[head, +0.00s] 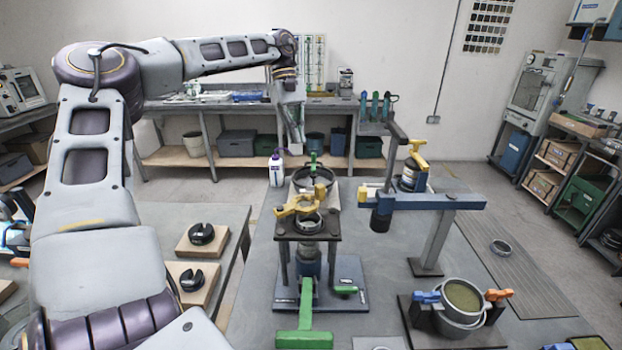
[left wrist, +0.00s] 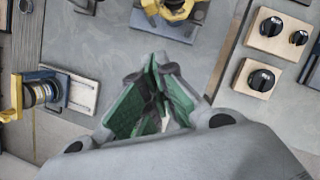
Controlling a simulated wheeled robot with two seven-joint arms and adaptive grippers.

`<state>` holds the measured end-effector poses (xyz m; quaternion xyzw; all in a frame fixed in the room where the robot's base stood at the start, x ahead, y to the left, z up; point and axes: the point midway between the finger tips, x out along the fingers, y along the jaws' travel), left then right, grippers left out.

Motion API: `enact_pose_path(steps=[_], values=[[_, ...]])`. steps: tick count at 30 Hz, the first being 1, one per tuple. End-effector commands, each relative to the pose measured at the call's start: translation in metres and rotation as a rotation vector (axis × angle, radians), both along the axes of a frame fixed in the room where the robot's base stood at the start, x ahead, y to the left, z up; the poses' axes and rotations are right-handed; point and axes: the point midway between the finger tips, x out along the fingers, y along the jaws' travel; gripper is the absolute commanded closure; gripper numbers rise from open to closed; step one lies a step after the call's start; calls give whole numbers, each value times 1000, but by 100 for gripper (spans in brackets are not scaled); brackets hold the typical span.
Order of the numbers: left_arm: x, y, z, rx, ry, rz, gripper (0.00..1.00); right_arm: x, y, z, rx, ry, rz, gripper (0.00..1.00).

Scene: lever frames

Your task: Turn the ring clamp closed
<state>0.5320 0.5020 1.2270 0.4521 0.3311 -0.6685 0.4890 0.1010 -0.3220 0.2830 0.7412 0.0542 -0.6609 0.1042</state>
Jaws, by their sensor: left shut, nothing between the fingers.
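Several ring-like fixtures show in the head view, and I cannot tell for sure which one is the ring clamp. A yellow clamp piece (head: 305,203) sits around a ring on a dark stand at the centre; it also shows at the top of the left wrist view (left wrist: 172,9). Behind it is a dark ring with a green handle (head: 314,181). At front right, a grey ring with blue and orange handles (head: 461,308) surrounds a round body. My left gripper (head: 298,146) is shut and empty, above and behind the yellow piece, apart from it; its green-sided fingers show in the left wrist view (left wrist: 154,82).
A blue beam (head: 440,202) on a post stands right of the centre stand. Wooden blocks with black knobs (head: 202,234) lie on the left table. A white bottle (head: 276,168) stands behind.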

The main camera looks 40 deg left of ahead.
Motion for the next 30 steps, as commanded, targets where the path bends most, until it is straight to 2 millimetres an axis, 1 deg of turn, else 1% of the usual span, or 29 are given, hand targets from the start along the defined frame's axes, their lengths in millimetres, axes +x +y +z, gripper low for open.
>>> enact_pose_path(steps=[11, 16, 23, 30], values=[[0, 0, 0, 0, 0, 0, 100, 0, 0, 0, 0, 0, 0, 60], [-1, -2, -5, 0, 0, 0, 100, 1, 0, 0, 0, 0, 0, 60], [-3, -8, -22, 0, 2, -1, 100, 1, 0, 0, 0, -1, 0, 60], [-7, -19, -50, -1, 2, -2, 100, 2, 0, 0, 0, -3, 0, 60]])
